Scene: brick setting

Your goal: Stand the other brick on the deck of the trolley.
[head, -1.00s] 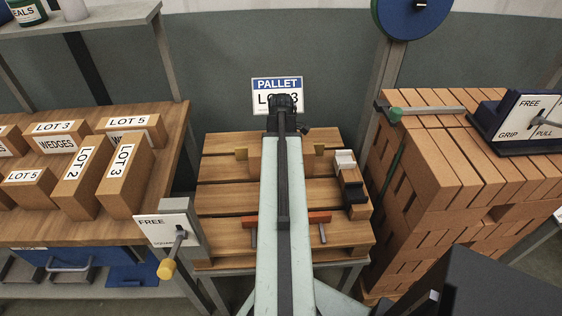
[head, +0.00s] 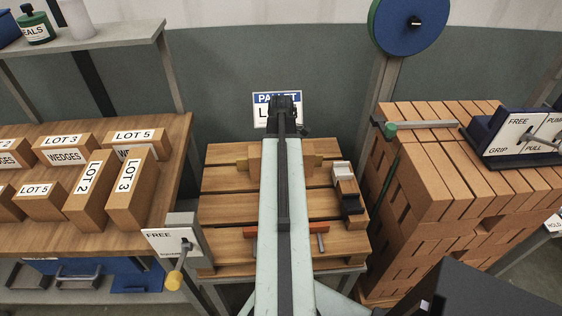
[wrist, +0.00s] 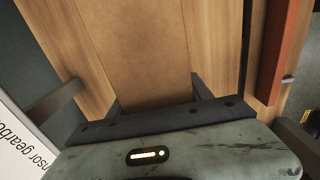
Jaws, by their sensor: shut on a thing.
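My gripper (wrist: 125,100) is shut on a plain brown brick (wrist: 140,45) in the wrist view, with its dark fingers to either side of the brick. In the head view my arm hides the gripper and most of this brick; part of the brick (head: 256,160) shows left of the arm, over the far part of a slatted wooden deck (head: 222,208). This deck stands on a grey frame and seems to be the trolley. I cannot tell whether the brick touches the slats.
An orange-red bar (head: 250,232) with grey pins lies across the near deck. A small black and white object (head: 347,188) is at its right. A bench (head: 60,238) with labelled blocks is on the left. A tall brick stack (head: 420,190) stands close on the right.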

